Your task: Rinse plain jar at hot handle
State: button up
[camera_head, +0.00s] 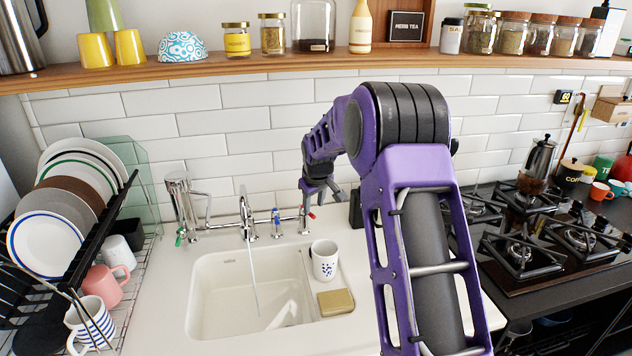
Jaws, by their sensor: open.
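My gripper (322,198) is open and empty, fingers pointing down, just above the red-tipped hot handle (311,215) at the right of the sink tap (247,218). I cannot tell whether it touches the handle. A blue-tipped handle (275,218) stands between tap and hot handle. A thin stream of water (254,280) seems to run from the tap into the white sink (215,300). A white jar or cup with blue spots (324,262) stands upright on the sink's right ledge. A pale shape (284,314) lies in the sink; I cannot tell what it is. No clearly plain jar shows.
A tan sponge or soap bar (336,302) lies right of the sink. A dish rack (70,260) with plates and mugs stands left, beside a metal fitting with a green handle (183,205). The gas hob (530,250) is right. A wooden shelf (280,64) runs above.

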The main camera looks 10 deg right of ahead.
jog(key=v, duration=1.3)
jog(key=shift+p, duration=0.3)
